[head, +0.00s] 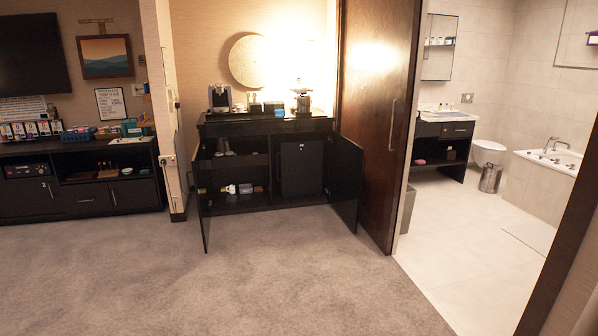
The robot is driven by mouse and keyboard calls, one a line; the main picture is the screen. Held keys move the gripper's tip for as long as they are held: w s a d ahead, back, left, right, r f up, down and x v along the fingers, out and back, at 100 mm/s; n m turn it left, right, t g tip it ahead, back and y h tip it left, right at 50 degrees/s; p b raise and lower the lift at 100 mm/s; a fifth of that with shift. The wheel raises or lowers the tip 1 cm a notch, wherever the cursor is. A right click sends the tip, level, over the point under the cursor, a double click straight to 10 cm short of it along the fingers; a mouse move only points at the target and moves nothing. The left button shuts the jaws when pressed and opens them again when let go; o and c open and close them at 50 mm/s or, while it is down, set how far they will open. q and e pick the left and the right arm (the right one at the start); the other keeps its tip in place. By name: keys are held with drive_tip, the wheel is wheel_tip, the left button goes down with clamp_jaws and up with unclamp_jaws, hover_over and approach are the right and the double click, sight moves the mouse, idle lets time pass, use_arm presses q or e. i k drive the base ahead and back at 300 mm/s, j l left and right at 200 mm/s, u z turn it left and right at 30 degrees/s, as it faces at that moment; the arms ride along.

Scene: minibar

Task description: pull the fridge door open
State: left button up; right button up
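A small dark fridge (301,167) sits in the right compartment of a black minibar cabinet (262,125). Its door looks shut, with a small pale mark near the top. The cabinet's left door (204,207) and right door (345,178) both stand swung open toward me. The right door stands beside the fridge's right side. Neither of my grippers is in view, and the cabinet is some distance ahead across the carpet.
Carpet (240,285) lies clear in front of the cabinet. A tall brown wooden door (378,110) stands just right of it, beside a tiled bathroom. A wall edge (168,110) and a long dark sideboard (85,195) are at left. A coffee machine (220,97) stands on the cabinet.

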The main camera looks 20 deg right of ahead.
sight(301, 162)
drive_tip(key=i+l+z, duration=0.25)
drive_tip(key=i, duration=0.25)
drive_tip(key=i+z, duration=0.25)
drive_tip(key=i, duration=0.2)
drive_tip(key=i+z, duration=0.15)
drive_tip(key=i, duration=4.3)
